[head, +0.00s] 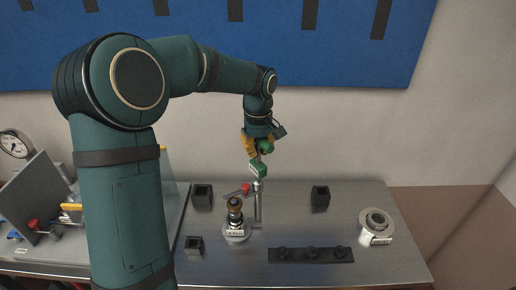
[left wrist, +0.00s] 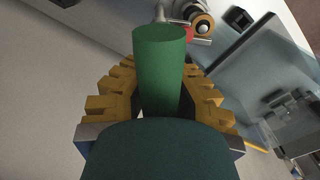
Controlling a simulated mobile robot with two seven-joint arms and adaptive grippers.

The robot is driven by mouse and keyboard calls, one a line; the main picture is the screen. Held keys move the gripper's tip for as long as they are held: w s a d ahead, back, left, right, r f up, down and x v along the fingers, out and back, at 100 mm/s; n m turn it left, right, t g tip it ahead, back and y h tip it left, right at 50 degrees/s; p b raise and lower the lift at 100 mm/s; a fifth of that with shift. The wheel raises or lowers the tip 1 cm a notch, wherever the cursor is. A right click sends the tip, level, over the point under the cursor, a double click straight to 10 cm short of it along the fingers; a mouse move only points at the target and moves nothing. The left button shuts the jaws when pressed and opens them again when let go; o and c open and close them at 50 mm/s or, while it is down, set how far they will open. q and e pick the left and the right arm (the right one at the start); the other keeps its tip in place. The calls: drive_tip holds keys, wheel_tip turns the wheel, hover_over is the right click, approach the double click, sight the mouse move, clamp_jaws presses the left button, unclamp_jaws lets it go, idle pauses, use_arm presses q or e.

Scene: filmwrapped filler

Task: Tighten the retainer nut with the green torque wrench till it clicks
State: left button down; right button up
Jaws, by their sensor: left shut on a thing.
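My left gripper (head: 257,145) has yellow fingers and is shut on the green torque wrench (head: 265,147), above the back of the steel bench. In the left wrist view, the fingers of my left gripper (left wrist: 162,72) lie on both sides of the wrench's thick green handle (left wrist: 160,60). A labelled metal fixture (head: 236,234) stands below and left of the gripper. A dark and brass round piece (head: 235,204) tops it; I cannot tell which part is the retainer nut. The wrench's lower end is near a grey upright post (head: 258,205); contact is unclear. My right gripper is out of view.
A red-knobbed lever (head: 245,188) is beside the fixture. Open black boxes (head: 320,196) stand around it, a black strip with knobs (head: 310,254) lies in front, and a labelled round flange (head: 376,226) stands right. Gauge equipment (head: 15,144) is far left.

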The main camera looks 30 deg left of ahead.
use_arm(q)
drive_tip(key=shift+r+p, duration=1.5)
drive_tip(key=shift+r, duration=1.35)
